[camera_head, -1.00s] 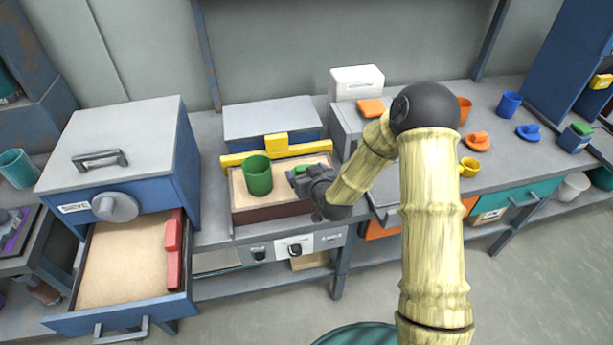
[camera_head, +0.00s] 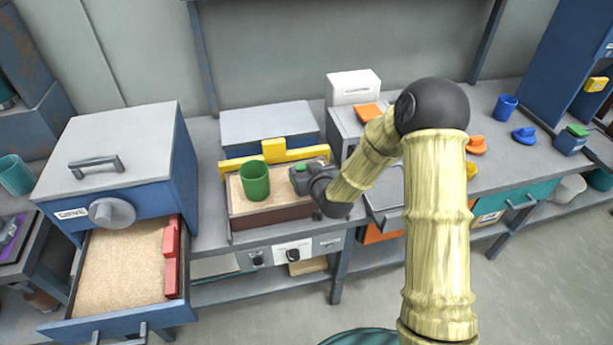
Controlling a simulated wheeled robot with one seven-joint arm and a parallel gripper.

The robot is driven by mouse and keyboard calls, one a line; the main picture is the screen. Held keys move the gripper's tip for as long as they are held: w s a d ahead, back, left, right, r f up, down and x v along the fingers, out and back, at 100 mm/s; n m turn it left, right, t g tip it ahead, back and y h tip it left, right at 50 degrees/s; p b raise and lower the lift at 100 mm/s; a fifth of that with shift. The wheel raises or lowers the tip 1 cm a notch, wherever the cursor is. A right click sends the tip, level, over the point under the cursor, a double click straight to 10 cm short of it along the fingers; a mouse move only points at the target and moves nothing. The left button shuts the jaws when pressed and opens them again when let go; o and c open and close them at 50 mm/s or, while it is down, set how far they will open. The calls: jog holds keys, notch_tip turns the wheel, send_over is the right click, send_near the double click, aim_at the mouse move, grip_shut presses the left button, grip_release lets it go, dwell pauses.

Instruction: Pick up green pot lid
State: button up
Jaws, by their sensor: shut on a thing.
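A green pot (camera_head: 255,180) stands upright in the sand-filled tray (camera_head: 237,205) on the bench. My gripper (camera_head: 301,173) is over the right part of the same tray, to the right of the pot and apart from it. It is shut on a small green thing, which I take to be the green pot lid (camera_head: 301,167). Only a bit of green shows at the jaws; the rest is hidden by my gripper. I cannot tell whether the lid still touches the sand.
A yellow bar (camera_head: 290,156) runs along the tray's back edge. A blue oven (camera_head: 120,165) with an open sand-filled drawer (camera_head: 125,265) stands at the left. Orange and blue lids and a blue cup (camera_head: 505,107) sit at the right of the bench.

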notch_tip(320, 180, up, 7)
jog(key=shift+d+r, duration=0.1)
dwell(0.3)
dwell(0.4)
jog(key=shift+r, duration=0.15)
jog(key=s+a+r+n+g+y+p, duration=0.1)
jog(key=s+a+r+n+y+p, duration=0.1)
jog(key=a+p, duration=0.3)
jog(key=s+a+r+n+g+y+p, duration=0.1)
jog(key=a+r+n+y+p, duration=0.1)
jog(key=a+p, duration=0.4)
jog(key=shift+s+a+r+n+g+y, duration=0.35)
jog(key=shift+a+r, duration=0.4)
jog(key=shift+a, duration=0.5)
jog(key=shift+f, duration=0.1)
